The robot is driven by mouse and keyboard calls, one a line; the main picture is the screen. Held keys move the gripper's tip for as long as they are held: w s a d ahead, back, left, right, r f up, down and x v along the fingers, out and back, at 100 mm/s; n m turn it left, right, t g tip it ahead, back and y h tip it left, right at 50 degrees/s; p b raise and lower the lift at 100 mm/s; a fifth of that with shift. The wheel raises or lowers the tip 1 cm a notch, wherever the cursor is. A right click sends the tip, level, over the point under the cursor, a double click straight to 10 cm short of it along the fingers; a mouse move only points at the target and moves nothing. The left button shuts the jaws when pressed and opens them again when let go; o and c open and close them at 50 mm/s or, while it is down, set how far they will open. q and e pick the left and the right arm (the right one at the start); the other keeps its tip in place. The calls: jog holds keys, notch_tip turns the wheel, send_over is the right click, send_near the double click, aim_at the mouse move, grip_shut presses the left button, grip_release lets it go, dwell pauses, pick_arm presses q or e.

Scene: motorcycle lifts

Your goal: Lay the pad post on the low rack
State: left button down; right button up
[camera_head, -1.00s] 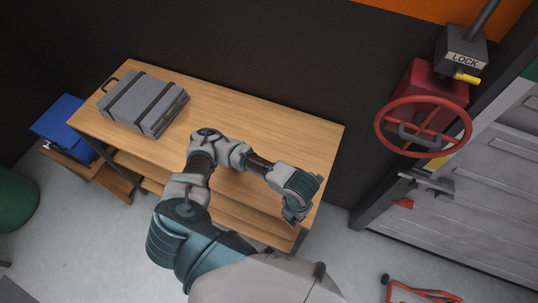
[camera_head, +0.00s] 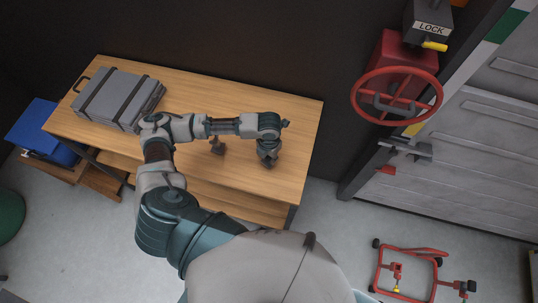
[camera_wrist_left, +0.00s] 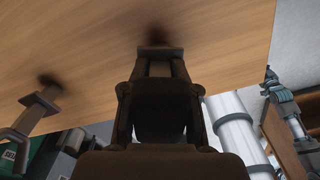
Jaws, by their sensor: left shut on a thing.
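My left gripper (camera_head: 268,160) is over the right part of the wooden bench top. In the left wrist view its fingers (camera_wrist_left: 160,75) are shut on a dark post with a flat square pad (camera_wrist_left: 160,52), its pad end close to the wood. Most of this post is hidden by the fingers. A second similar dark post (camera_head: 217,147) stands on the bench to the left of the gripper, and it also shows in the left wrist view (camera_wrist_left: 40,105). A low wooden rack (camera_head: 100,183) stands at the bench's left end. My right gripper is not in view.
A grey strapped case (camera_head: 118,98) lies on the bench's left part. A blue box (camera_head: 42,130) sits on the low rack. A red wheeled stand (camera_head: 408,272) is on the floor at right, below a red handwheel (camera_head: 397,95). The bench's back right is clear.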

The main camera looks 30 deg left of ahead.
pick_arm(q)
jog(key=shift+f, duration=0.1)
jog(key=c, duration=0.9)
grip_release()
jog(key=shift+a, duration=0.15)
jog(key=shift+o, duration=0.2)
notch_tip(320, 180, up, 12)
jog(key=shift+r+b, duration=0.1)
jog(key=shift+b, duration=0.25)
